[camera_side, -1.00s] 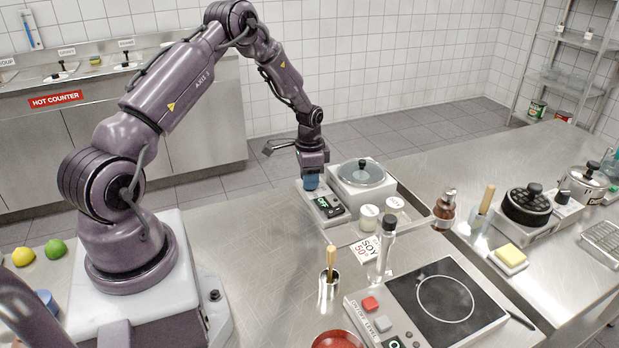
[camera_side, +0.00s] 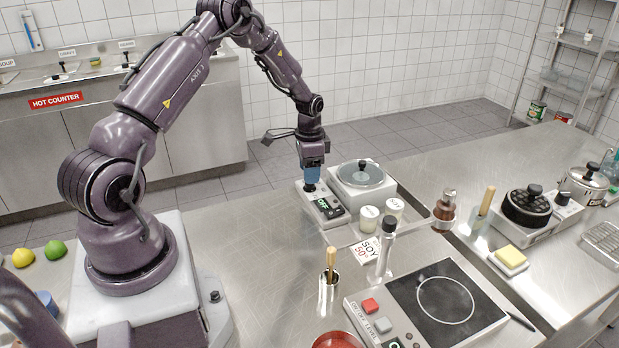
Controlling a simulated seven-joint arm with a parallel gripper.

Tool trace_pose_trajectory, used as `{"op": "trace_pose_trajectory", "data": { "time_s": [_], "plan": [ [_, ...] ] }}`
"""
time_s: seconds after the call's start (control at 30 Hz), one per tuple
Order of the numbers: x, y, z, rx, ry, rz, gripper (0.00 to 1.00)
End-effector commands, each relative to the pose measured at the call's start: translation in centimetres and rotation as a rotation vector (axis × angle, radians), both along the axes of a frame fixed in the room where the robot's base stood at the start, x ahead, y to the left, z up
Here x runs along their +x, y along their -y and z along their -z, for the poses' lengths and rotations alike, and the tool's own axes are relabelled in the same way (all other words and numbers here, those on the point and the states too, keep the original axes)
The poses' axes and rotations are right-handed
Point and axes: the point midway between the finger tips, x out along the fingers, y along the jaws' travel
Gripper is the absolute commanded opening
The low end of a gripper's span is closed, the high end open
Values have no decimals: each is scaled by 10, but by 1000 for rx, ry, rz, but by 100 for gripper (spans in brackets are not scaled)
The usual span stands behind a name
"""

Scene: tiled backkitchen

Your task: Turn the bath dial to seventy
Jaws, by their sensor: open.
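The bath (camera_side: 362,174) is a white box with a round grey lid and a black knob, in a tray at the back of the counter. Its control panel (camera_side: 327,207) lies at its left and carries a dark display that reads OFF in green. The bath dial (camera_side: 310,187) is a small dark knob at the panel's far end; its pointer and scale are too small to read. My gripper (camera_side: 312,178) points down just above the dial, its blue fingers open. Whether they touch the dial I cannot tell.
Two lidded jars (camera_side: 369,217) stand in front of the bath, near a SOY 50° card (camera_side: 366,249) and a clear bottle (camera_side: 384,250). A hotplate (camera_side: 430,305) lies nearer. The counter left of the panel is clear.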

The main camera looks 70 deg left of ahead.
Motion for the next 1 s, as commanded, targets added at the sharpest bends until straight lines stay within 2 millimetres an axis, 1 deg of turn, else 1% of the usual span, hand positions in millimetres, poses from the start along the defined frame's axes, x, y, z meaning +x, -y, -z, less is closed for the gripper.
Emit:
{"op": "trace_pose_trajectory", "data": {
  "time_s": [0.03, 0.2, 0.3, 0.43, 0.6, 0.9, 1.0],
  "plan": [
    [1, -1, -13, 4, 6, -1, 52],
    [1, -1, -52, 2, 5, -1, 52],
    [1, -1, -71, 3, 4, 0, 52],
    [0, -1, -89, 3, 3, 1, 52],
    [0, 0, -99, 1, 1, 1, 52],
    [0, 0, -100, 1, 1, 0, 52],
    [0, 0, -100, 0, 1, -29, 52]
  ]
}}
